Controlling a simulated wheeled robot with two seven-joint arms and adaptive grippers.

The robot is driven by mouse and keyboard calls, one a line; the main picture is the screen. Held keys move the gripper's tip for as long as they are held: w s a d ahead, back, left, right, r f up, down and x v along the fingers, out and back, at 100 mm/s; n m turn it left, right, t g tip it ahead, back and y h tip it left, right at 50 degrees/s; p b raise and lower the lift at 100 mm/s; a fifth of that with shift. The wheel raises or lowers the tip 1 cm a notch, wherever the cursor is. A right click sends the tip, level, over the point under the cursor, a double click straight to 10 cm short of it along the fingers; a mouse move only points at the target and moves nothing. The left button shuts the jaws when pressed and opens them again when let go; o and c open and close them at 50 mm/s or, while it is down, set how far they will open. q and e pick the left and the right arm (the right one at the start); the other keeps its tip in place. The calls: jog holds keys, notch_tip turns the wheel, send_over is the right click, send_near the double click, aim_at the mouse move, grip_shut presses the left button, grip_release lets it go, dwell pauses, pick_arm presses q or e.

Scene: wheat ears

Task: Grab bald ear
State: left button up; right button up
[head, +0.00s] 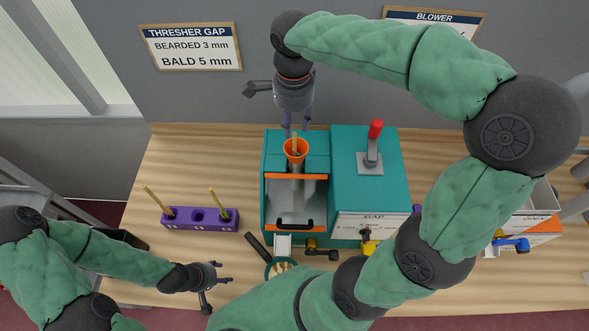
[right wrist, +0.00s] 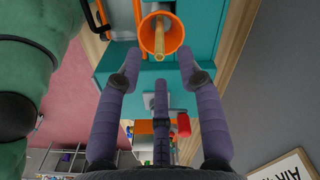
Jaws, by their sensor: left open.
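Two straw-coloured ears stand in the purple rack (head: 190,226): one ear (head: 157,200) at its left end and one ear (head: 219,203) at its right end. The middle hole is empty. I cannot tell which is bald. A third stalk (right wrist: 160,36) stands in the orange funnel (head: 296,158) on the teal thresher (head: 334,206). My right gripper (head: 296,131) is just behind the funnel, its fingers apart and empty; the right wrist view shows the stalk beyond the fingertips. My left gripper (head: 219,295) is open and empty, low at the table's front, in front of the rack.
A sign (head: 192,46) reads bearded 3 mm, bald 5 mm. A red-handled lever (head: 373,140) stands on the thresher. A bowl of grain (head: 281,268) sits at its front. My right arm covers much of the right side. The table left of the rack is clear.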

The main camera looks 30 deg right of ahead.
aim_at(294, 134)
notch_tip(294, 134, down, 5)
jog(key=shift+r+p, duration=0.1)
jog(key=shift+p, duration=0.2)
grip_shut()
